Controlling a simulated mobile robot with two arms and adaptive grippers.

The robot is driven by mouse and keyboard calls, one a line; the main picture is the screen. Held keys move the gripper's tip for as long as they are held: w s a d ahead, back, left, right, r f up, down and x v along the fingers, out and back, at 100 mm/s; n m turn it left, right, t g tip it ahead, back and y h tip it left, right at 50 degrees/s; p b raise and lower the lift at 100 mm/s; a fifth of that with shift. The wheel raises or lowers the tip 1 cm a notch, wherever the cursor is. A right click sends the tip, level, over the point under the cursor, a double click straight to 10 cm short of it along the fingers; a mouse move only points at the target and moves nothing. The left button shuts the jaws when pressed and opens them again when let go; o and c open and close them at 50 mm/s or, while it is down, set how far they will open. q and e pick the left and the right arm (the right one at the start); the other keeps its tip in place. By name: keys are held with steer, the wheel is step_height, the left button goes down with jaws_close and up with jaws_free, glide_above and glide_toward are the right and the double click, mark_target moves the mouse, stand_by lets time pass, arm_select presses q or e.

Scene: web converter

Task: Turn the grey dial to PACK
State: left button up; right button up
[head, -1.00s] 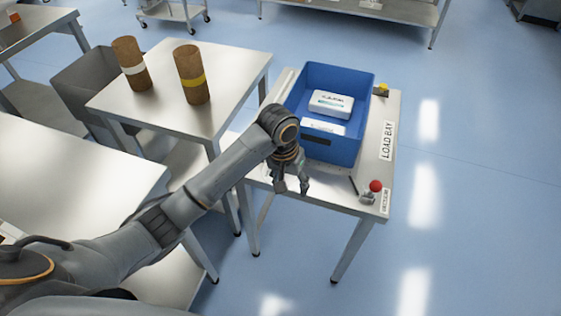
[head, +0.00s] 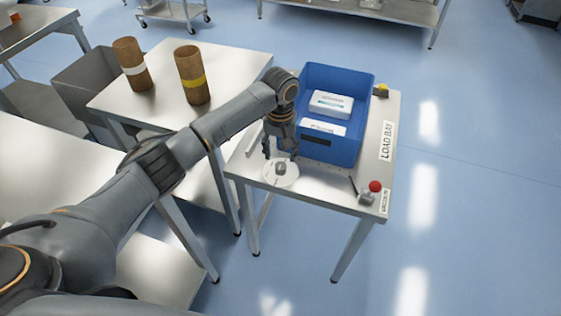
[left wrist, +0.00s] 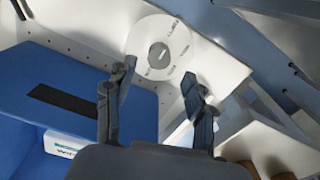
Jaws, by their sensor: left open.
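The grey dial (head: 281,168) is a small round knob on a white disc (head: 282,181) at the near left part of the load bay table. In the left wrist view the dial (left wrist: 159,55) lies just beyond the fingertips, with a pale mark on its top. The printing on the white disc (left wrist: 148,32) is too small to read, so I cannot tell its setting. My left gripper (head: 280,156) points down just behind the dial in the head view. Its fingers (left wrist: 159,72) are apart, with nothing between them. My right gripper is not in view.
A blue bin (head: 335,148) with white boxes stands close behind and right of my left gripper. A red knob (head: 375,186) is at the table's near right corner, a yellow one (head: 383,88) at the back. Two brown cylinders (head: 192,78) stand on the table to the left.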

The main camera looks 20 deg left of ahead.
mark_target(280, 166)
arm_select(q)
step_height(280, 166, down, 5)
stand_by(0.3)
jaws_close()
